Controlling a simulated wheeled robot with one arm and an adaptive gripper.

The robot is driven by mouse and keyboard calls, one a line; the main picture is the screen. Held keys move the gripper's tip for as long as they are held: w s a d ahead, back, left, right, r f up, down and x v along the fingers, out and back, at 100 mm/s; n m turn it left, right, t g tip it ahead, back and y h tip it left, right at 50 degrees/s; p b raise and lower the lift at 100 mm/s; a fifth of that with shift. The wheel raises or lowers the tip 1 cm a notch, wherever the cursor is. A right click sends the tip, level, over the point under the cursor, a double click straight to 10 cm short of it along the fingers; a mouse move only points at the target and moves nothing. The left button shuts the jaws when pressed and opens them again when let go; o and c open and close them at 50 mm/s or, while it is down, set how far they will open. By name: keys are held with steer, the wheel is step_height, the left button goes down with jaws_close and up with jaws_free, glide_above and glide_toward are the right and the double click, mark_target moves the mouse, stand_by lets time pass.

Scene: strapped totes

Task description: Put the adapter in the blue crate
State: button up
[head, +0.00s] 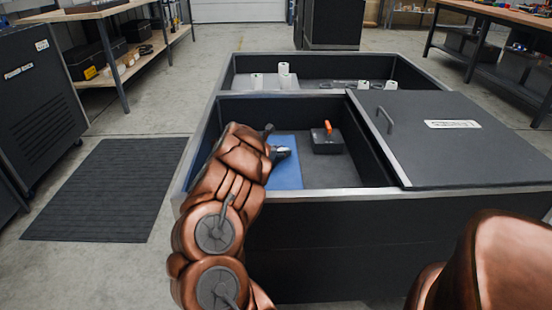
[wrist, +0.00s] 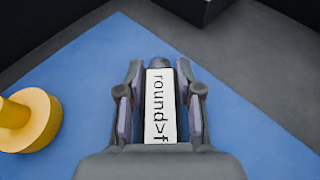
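My gripper (wrist: 162,85) points down over a flat blue surface, with its two fingers on either side of a grey piece with a white label (wrist: 160,108) reading "round>f". This piece looks like the adapter. Whether the fingers touch it is unclear. In the head view my gripper (head: 281,153) is low inside the front left compartment, over the blue surface (head: 286,176). That surface looks like a flat panel or mat; I cannot make out blue crate walls. A yellow flanged piece (wrist: 30,122) lies left of my gripper in the wrist view; my arm hides it in the head view.
A dark box (head: 327,146) with an orange item (head: 328,127) stands right of the blue surface. A grey lid (head: 455,135) with a handle covers the right compartment. The dark tote walls (head: 310,194) surround my gripper.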

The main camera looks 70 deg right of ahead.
jaws_close()
steer(key=shift+r, duration=0.1)
